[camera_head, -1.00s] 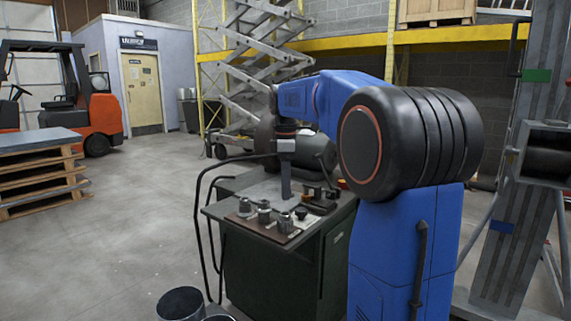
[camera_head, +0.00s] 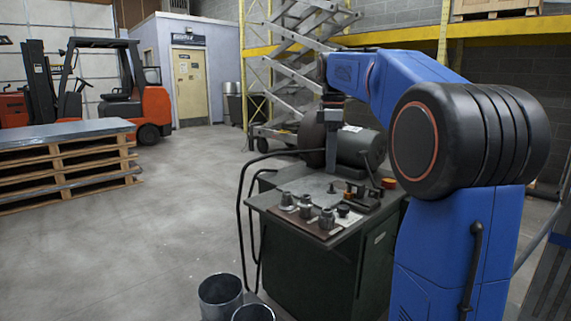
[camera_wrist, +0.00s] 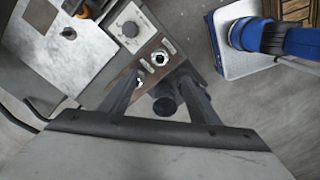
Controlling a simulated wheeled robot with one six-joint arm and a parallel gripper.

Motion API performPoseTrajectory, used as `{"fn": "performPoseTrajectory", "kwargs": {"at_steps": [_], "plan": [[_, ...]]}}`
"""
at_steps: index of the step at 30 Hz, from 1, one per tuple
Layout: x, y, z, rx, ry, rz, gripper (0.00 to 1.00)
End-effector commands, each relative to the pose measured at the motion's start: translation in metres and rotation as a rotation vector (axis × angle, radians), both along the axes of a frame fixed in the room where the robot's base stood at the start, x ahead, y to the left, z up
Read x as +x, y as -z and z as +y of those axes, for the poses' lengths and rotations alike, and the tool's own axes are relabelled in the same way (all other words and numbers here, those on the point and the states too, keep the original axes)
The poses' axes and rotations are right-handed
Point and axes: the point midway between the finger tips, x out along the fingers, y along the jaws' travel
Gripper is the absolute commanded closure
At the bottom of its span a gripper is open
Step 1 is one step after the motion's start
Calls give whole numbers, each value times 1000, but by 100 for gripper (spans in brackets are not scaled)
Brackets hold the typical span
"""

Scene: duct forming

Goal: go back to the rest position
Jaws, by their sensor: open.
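My gripper (camera_head: 332,168) points down over the top of the dark green machine (camera_head: 312,240), behind its row of knobs in the head view. In the wrist view my gripper (camera_wrist: 158,92) has its two dark fingers spread apart, with nothing held between them. The machine's control panel (camera_wrist: 143,62) with a dial and knobs shows beyond and between the fingers. The fingertips look clear of the panel, though the height is hard to judge.
Two metal cylinders (camera_head: 220,296) stand at the machine's front left. Black cables (camera_head: 243,220) hang at its left side. A pallet stack (camera_head: 65,165) and an orange forklift (camera_head: 150,108) stand farther left. The floor between is clear.

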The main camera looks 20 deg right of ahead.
Motion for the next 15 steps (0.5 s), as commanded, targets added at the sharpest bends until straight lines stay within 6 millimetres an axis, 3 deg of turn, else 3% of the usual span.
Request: {"fn": "performPoseTrajectory", "kwargs": {"at_steps": [8, 15], "plan": [[-11, 2, 10, -4, 33, -15, 44], [-60, 23, 49, -11, 198, -83, 44]]}}
